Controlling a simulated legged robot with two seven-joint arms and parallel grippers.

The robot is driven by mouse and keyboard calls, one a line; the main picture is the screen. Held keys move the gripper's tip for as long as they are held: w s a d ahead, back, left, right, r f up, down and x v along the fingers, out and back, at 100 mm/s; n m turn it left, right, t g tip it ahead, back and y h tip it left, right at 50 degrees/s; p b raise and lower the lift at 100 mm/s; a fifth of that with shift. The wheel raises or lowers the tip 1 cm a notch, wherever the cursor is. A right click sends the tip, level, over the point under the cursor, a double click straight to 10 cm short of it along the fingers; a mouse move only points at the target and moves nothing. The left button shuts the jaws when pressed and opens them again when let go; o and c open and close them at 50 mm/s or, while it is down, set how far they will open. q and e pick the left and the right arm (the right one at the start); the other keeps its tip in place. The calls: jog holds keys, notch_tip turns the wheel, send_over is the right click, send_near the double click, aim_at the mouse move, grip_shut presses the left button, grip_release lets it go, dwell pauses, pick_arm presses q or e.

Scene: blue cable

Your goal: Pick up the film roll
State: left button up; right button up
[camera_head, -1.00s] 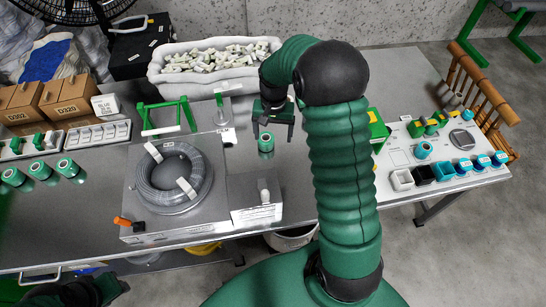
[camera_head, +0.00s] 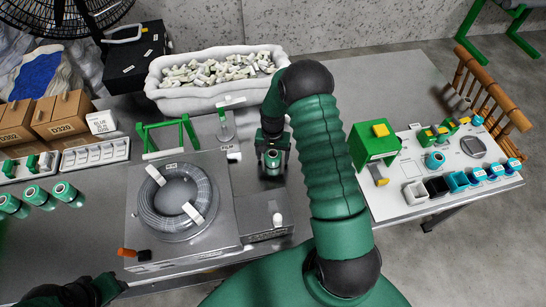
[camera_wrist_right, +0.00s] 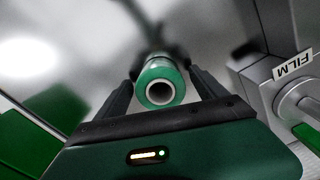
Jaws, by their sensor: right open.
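The film roll (camera_head: 272,155) is a small green cylinder with a pale hollow core, standing on the grey table right of the cable coil. My right gripper (camera_head: 272,160) is over it, with its fingers at the roll's sides. In the right wrist view the roll (camera_wrist_right: 160,71) sits between the two dark fingers of the open gripper (camera_wrist_right: 163,84), with gaps visible on both sides. Part of my left arm shows at the bottom left of the head view; its gripper cannot be made out.
A blue-grey cable coil (camera_head: 148,210) lies on a metal plate to the left. A box labelled FILM (camera_wrist_right: 265,88) stands close to the right gripper. A white bin of pale parts (camera_head: 160,93) is behind. A green box (camera_head: 370,147) stands right.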

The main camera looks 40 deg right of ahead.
jog(key=shift+w+f, duration=0.1)
jog(key=shift+f, duration=0.1)
jog(key=shift+r, duration=0.15)
jog(key=c, duration=1.6)
jog(key=shift+c, duration=0.2)
